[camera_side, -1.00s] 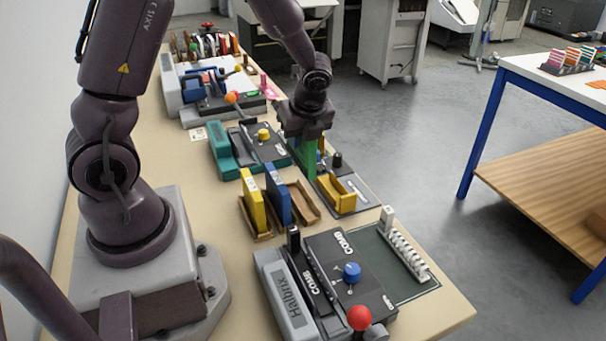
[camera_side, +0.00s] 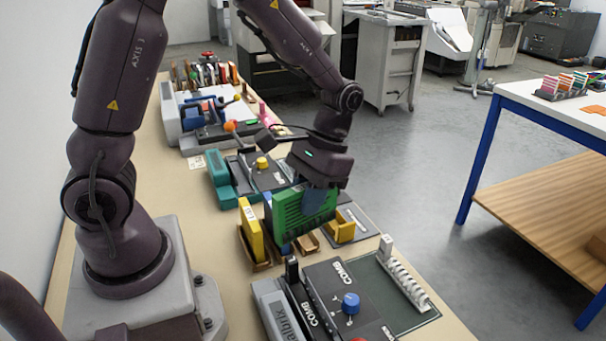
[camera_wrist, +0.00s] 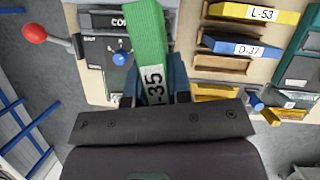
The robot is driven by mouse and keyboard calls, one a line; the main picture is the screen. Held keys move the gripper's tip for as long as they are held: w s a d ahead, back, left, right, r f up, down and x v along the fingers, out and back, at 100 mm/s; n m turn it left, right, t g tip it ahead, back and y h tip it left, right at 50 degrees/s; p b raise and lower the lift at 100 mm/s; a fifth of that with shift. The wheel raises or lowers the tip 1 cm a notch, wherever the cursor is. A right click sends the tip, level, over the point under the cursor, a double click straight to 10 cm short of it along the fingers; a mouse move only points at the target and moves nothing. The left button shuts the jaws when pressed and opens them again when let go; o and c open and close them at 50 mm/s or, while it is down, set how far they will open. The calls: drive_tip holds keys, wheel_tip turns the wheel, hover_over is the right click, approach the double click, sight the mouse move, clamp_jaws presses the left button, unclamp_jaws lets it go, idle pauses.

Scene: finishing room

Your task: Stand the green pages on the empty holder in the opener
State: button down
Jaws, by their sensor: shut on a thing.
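My gripper (camera_side: 316,198) is shut on the green pages (camera_side: 290,214), a thick green block held upright. In the side view it hangs above the row of wooden holders, in front of the blue block. In the wrist view the green pages (camera_wrist: 148,35) rise between my fingers (camera_wrist: 155,75), with a white label ending in 35. The black machine marked COMB (camera_side: 322,277), with a blue knob, stands in the foreground. A white comb-like strip (camera_side: 404,262) stands along its green mat (camera_side: 390,287). I cannot tell which part is the named holder.
A yellow block (camera_side: 250,231), labelled L-53 in the wrist view (camera_wrist: 258,13), and a blue block D-37 (camera_wrist: 235,46) stand in wooden holders. A yellow tray (camera_side: 341,226) and a teal machine (camera_side: 218,170) are beyond. A red-ball lever (camera_wrist: 34,34) sticks out beside the COMB machine.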

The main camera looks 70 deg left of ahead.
drive_tip(key=s+d+n+t+h, duration=0.35)
drive_tip(key=d+n, duration=0.55)
drive_tip(key=n, duration=0.7)
drive_tip(key=shift+m+t, duration=0.3)
drive_tip(key=shift+t, duration=0.15)
drive_tip(key=shift+w+f, duration=0.15)
drive_tip(key=shift+f, duration=4.7)
drive_tip(key=shift+f, duration=0.55)
drive_tip(key=c, duration=1.4)
unclamp_jaws()
drive_tip(key=shift+o, duration=0.4)
drive_tip(key=shift+a+r, duration=0.1)
drive_tip(key=v, duration=1)
drive_tip(key=shift+r, duration=0.4)
